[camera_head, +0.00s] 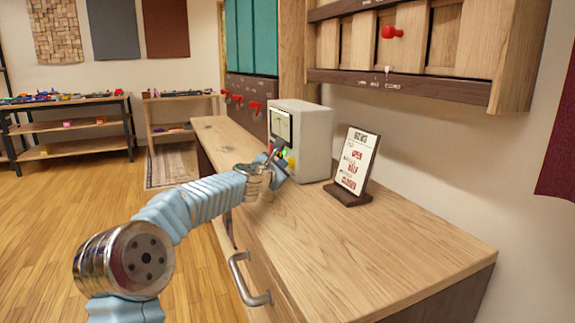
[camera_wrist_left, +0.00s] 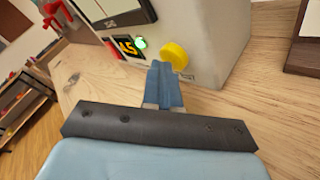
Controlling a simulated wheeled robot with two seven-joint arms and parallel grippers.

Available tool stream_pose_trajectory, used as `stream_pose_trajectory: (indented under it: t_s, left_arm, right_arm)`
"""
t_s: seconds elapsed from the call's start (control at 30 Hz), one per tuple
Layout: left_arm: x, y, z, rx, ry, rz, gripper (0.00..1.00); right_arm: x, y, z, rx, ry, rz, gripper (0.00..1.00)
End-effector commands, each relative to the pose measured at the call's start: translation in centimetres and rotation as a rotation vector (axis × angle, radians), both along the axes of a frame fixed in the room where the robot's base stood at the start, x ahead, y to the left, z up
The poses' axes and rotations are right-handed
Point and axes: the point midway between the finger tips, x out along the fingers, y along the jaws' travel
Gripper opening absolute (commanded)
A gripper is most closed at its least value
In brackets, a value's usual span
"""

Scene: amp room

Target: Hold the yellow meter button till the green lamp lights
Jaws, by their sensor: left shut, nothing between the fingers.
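The meter (camera_head: 301,138) is a pale box with a dark-framed screen, standing on the wooden counter. Its round yellow button (camera_wrist_left: 173,56) is on the lower front face; a bit of it shows in the head view (camera_head: 290,163). The green lamp (camera_wrist_left: 141,43) left of the button looks bright and lit; it also shows green in the head view (camera_head: 284,153). My left gripper (camera_wrist_left: 165,78) is shut and empty, its blue fingertips at the button's lower left edge. I cannot tell whether they touch it. In the head view the left gripper (camera_head: 276,160) is at the meter's front. My right gripper is not in view.
A framed sign (camera_head: 357,162) stands on the counter (camera_head: 400,235) right of the meter. A drawer handle (camera_head: 248,280) sticks out in front. Red valve-like handles (camera_head: 254,107) are behind the meter. A wooden cabinet (camera_head: 400,82) hangs above. The near counter top is clear.

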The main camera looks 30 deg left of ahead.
Motion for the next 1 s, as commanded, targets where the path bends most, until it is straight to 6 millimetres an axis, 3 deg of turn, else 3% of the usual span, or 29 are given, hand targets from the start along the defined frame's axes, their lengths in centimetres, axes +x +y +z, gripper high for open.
stream_pose_trajectory:
  t_s: [1.0]
  left_arm:
    - [-2.1, 1.8, -0.1, 0.000, -0.002, 0.002, 0.00]
  right_arm:
    - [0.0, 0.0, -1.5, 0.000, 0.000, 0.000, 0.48]
